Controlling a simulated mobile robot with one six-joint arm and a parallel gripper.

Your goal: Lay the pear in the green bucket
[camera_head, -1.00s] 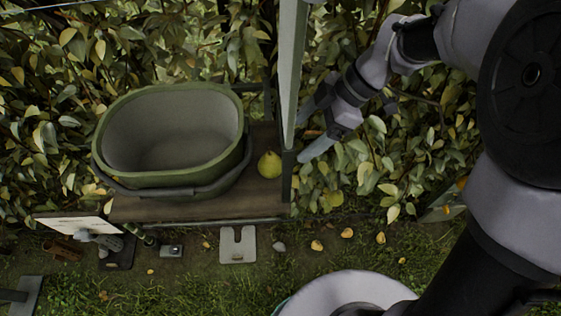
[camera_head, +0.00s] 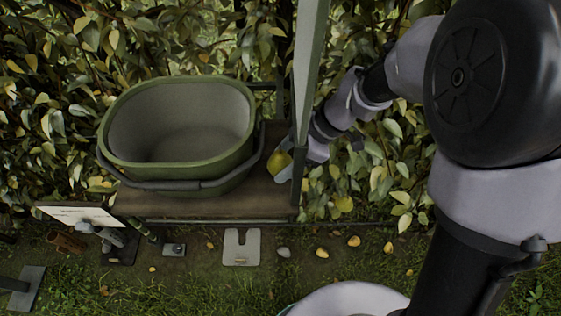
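The yellow-green pear (camera_head: 279,162) is at the right end of the wooden shelf, just right of the green bucket. My gripper (camera_head: 281,160) reaches in from the right, behind the grey post, with its fingers around the pear. One pale finger shows at the pear's lower right; the other is mostly hidden, so I cannot tell whether they press on it. The green bucket (camera_head: 196,169) stands upright on the shelf, with a grey inside and its dark handle lowered at the front. Its visible inside looks empty.
A grey upright post (camera_head: 306,90) stands between the bucket and my arm. The wooden shelf (camera_head: 230,205) runs under the bucket. Leafy hedge lies behind. A white sign (camera_head: 78,214) is at the shelf's front left.

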